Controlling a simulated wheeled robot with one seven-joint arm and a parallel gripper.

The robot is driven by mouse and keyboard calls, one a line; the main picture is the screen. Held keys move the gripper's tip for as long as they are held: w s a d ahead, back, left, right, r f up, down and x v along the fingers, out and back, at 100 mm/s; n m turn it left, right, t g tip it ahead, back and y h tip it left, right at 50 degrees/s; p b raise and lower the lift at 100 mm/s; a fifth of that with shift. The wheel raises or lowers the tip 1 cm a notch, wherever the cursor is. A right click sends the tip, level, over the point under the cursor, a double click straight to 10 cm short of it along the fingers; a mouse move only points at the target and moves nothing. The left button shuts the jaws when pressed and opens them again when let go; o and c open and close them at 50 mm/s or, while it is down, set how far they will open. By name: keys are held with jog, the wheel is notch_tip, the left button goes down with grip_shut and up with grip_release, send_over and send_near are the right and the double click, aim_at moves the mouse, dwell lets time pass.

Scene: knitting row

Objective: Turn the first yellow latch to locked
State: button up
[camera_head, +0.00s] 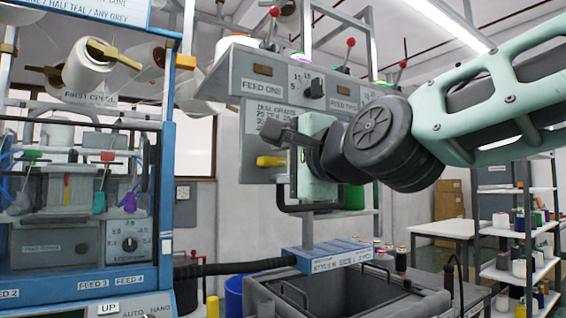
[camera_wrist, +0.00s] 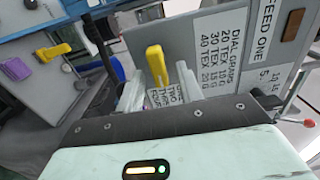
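The yellow latch (camera_head: 270,161) sticks out sideways from the grey panel under the FEED ONE label in the head view. In the wrist view the latch (camera_wrist: 155,60) stands upright in the picture, between my two grey fingers. My gripper (camera_wrist: 160,76) is open, with a finger on each side of the latch and gaps visible near its top. Contact lower down cannot be told. In the head view my gripper (camera_head: 280,146) is beside the panel, just at the latch. The latch's base is partly hidden behind the gripper body in the wrist view.
The grey feed panel (camera_head: 222,72) carries a dial and red-knobbed levers above my gripper. A blue-framed knitting machine (camera_head: 168,185) stands at left. Another yellow handle (camera_wrist: 52,52) and a purple part (camera_wrist: 17,69) show at left in the wrist view. A grey bin (camera_head: 340,290) is below.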

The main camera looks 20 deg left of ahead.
dwell(0.3)
jog(key=b+v, duration=0.1)
jog(key=b, duration=0.1)
jog(key=b+v, duration=0.2)
jog(key=shift+f, duration=0.3)
jog(key=b, duration=1.4)
send_near(282, 166)
jog(key=v, duration=0.7)
jog(key=shift+s+d+r, duration=0.3)
jog(key=shift+s, duration=0.2)
